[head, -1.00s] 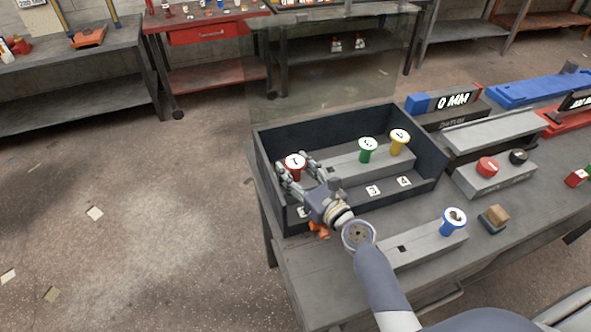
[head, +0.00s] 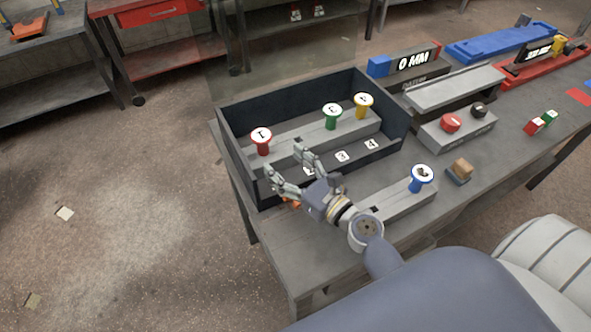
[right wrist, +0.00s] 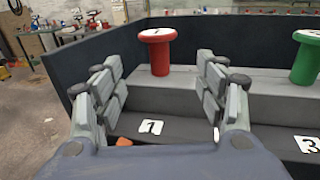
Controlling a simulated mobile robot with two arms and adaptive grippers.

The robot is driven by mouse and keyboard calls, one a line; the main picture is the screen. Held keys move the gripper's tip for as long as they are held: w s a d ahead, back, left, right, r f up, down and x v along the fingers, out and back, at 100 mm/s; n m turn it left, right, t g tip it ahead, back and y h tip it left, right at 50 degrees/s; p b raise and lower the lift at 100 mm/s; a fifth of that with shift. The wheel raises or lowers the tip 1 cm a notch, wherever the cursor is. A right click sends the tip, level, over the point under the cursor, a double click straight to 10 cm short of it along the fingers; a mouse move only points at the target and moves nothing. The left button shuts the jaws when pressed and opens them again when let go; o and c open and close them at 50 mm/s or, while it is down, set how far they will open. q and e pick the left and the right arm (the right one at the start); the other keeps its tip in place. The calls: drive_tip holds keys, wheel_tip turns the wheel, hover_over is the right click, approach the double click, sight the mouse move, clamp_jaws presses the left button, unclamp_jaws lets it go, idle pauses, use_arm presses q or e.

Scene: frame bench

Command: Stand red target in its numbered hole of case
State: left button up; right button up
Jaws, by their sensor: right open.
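The red target (head: 262,141), a red spool with a white top marked 1, stands upright at the left end of the grey raised block inside the dark case (head: 393,147). It also shows upright in the right wrist view (right wrist: 158,55); its foot meets the block, and the hole itself is hidden. My right gripper (head: 287,165) is open and empty, in front of the red target and apart from it. In the right wrist view its fingers (right wrist: 158,85) flank a floor label (right wrist: 151,127) below the target. My left gripper is not in view.
A green target (head: 332,116) and a yellow target (head: 363,105) stand on the same block. A blue target (head: 421,178) stands on a grey strip (head: 402,201) outside the case.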

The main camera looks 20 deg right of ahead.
drive_tip(key=shift+v, duration=1.5)
drive_tip(key=shift+a+r, duration=0.1)
drive_tip(key=shift+r, duration=0.05)
